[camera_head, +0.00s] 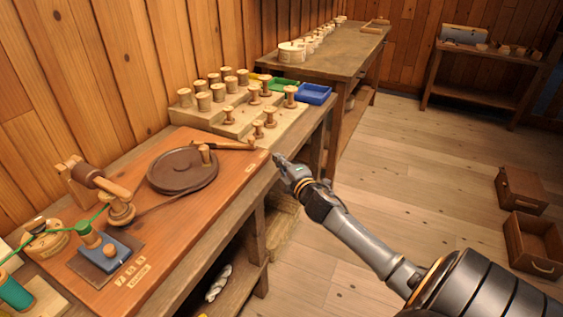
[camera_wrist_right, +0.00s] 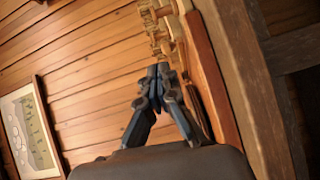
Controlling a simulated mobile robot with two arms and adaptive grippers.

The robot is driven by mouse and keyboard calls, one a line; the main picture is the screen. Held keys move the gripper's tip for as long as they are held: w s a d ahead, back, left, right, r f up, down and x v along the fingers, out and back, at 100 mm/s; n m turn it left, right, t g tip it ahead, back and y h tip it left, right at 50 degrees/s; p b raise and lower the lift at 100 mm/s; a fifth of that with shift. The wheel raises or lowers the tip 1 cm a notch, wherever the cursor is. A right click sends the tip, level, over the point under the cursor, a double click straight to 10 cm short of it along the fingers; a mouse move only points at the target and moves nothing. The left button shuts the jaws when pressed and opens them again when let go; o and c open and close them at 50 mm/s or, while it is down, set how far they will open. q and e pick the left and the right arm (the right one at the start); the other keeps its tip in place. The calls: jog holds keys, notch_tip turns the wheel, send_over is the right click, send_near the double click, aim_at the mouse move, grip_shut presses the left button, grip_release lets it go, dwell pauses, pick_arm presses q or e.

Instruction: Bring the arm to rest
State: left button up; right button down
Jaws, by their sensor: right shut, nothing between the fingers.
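My right gripper (camera_head: 281,160) is at the right edge of the near workbench, at the end of my grey arm that comes in from the lower right. In the right wrist view its fingers (camera_wrist_right: 157,72) meet at the tips, with nothing between them. The wooden board (camera_head: 235,185) on the near workbench lies just left of the gripper tip; I cannot tell whether they touch. My left gripper is in neither view.
The board carries a dark round disc (camera_head: 183,170) and a blue block (camera_head: 104,250). Behind are a stepped rack (camera_head: 215,118) of wooden spools and a blue tray (camera_head: 313,94). Open drawers (camera_head: 533,243) lie on the floor at right. The floor between is clear.

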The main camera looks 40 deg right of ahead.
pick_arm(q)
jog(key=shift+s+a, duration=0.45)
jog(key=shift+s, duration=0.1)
pick_arm(e)
jog(key=shift+s+d, duration=0.1)
jog(key=shift+s, duration=0.25)
